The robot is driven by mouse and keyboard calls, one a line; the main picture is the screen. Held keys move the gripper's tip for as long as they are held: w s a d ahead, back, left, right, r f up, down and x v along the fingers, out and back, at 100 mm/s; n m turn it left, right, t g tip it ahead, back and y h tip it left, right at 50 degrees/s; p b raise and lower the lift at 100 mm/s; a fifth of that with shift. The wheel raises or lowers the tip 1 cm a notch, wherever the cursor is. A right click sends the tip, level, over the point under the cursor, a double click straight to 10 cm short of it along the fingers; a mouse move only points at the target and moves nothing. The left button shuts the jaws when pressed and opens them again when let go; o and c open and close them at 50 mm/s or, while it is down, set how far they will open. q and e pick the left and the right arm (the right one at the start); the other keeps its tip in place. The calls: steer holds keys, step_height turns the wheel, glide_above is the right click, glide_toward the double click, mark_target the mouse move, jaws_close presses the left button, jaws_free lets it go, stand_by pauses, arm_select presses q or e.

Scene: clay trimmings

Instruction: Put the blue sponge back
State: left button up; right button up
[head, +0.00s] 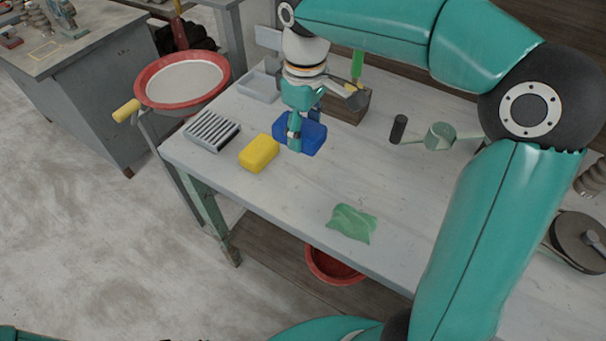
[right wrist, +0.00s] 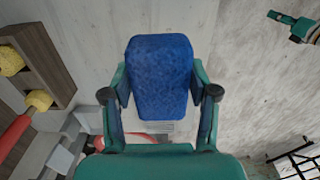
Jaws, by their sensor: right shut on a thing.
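The blue sponge (head: 313,138) is a dark blue block over the back half of the white table. My right gripper (head: 295,138) comes down on it from above and is shut on it. In the right wrist view the blue sponge (right wrist: 160,78) sits between the two teal fingers of my right gripper (right wrist: 162,100). I cannot tell whether its underside touches the tabletop. A grey ribbed rack (head: 212,131) lies empty at the table's left edge. My left gripper is not seen.
A yellow sponge (head: 259,153) lies between the ribbed rack and the blue sponge. Behind are a clear tray (head: 260,82) and a wooden box (head: 347,107) with tools. A green cloth (head: 352,223) lies near the front edge. A red-rimmed basin (head: 182,79) stands beyond the left edge.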

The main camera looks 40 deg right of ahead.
mark_target(305, 183)
step_height(305, 183, down, 14)
steer(key=shift+d+r+b, duration=0.1)
steer(key=shift+r+b, duration=0.15)
steer(key=shift+b, duration=0.15)
steer(key=o, duration=1.2)
steer(key=shift+r, duration=0.1)
step_height(305, 183, up, 12)
steer(key=shift+f+p, duration=0.1)
steer(key=shift+p, duration=0.4)
